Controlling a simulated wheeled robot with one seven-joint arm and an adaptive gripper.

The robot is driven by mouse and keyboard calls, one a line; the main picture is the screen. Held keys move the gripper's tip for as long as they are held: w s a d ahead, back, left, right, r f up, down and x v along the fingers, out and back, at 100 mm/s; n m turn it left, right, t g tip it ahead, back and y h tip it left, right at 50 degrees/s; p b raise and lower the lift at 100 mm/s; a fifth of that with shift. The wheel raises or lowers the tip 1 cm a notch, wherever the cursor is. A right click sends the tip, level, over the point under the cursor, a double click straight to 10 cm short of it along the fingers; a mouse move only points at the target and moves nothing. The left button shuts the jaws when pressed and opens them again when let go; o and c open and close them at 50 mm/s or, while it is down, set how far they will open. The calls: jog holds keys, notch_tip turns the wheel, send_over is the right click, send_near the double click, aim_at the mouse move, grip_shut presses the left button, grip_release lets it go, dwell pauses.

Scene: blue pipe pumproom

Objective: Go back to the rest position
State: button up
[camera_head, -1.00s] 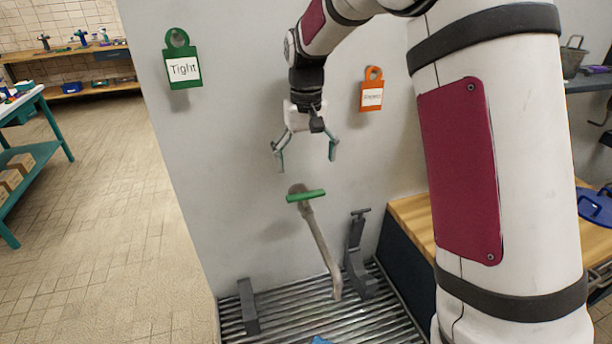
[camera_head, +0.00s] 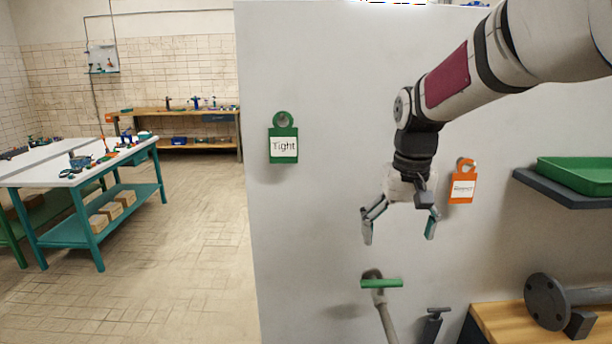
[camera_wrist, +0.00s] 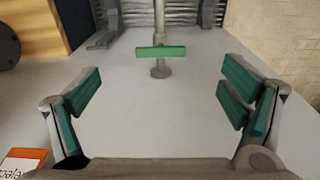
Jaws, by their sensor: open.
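My gripper (camera_head: 400,228) is open and empty, pointing down in front of the light grey wall panel. In the head view it hangs above the green handle (camera_head: 381,283), which sits on a grey pipe (camera_head: 387,322) by the panel. There is a clear gap between my fingertips and the handle. In the wrist view both green-padded fingers are spread wide, with the green handle (camera_wrist: 161,52) ahead between them and nothing in the jaws.
A green "Tight" tag (camera_head: 283,146) and an orange tag (camera_head: 462,187) hang on the panel beside my arm. At right are a shelf with a green tray (camera_head: 577,174) and a flanged pipe (camera_head: 548,302) on a wooden bench. Open tiled floor (camera_head: 185,250) lies left, beyond it a teal table (camera_head: 85,190).

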jog(key=s+r+t, duration=0.2)
jog(key=s, duration=1)
jog(key=s+r+t, duration=0.2)
jog(key=s, duration=1.1)
jog(key=shift+s, duration=0.3)
